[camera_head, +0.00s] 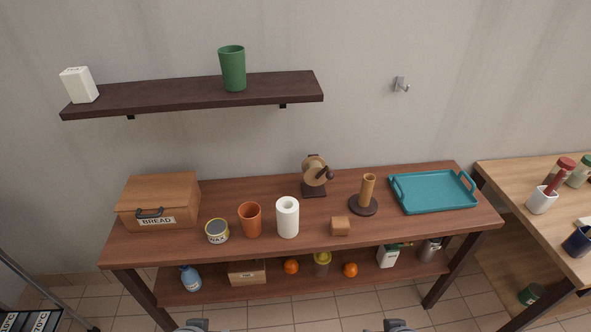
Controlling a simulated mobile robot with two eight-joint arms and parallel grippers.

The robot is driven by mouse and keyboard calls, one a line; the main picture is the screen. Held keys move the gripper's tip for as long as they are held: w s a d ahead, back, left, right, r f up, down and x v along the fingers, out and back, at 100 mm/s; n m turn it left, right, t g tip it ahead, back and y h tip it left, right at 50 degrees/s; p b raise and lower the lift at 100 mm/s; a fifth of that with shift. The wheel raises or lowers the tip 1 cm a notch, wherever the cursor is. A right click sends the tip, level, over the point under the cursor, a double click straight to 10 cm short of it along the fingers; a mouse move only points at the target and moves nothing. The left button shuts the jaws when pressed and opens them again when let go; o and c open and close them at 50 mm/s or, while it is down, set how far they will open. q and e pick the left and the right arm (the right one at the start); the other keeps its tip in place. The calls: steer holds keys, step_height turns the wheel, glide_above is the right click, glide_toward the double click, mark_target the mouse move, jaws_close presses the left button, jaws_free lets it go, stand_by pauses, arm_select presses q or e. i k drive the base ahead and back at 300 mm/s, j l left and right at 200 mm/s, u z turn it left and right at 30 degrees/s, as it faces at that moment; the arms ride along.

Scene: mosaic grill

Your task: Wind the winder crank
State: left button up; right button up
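The winder (314,175) stands at the back middle of the brown wooden table. It has a dark base and upright, with a round tan wheel on it. A dark crank (325,173) with a knob shows on the wheel's right side, facing the front right. Nothing touches the winder. Only grey parts of my two arms show at the bottom edge of the head view, well short of the table. No gripper fingers can be made out.
A teal tray (432,207) lies farther right, a bread box (160,201) left.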

mark_target(316, 172)
steer(key=l+u, duration=0.35)
steer(key=i+l+u, duration=0.1)
steer(key=u, duration=0.25)
steer(key=l+u, duration=0.45)
steer(key=l, duration=0.3)
steer(key=k+l+u, duration=0.15)
steer(key=l, duration=0.2)
steer(key=l+u, duration=0.1)
steer(key=l, duration=0.3)
steer(key=k+l, duration=0.1)
steer(key=l, duration=0.35)
steer(key=k+l, duration=0.1)
steer(key=l, duration=0.35)
steer(key=k+l, duration=0.1)
steer(key=l, duration=0.35)
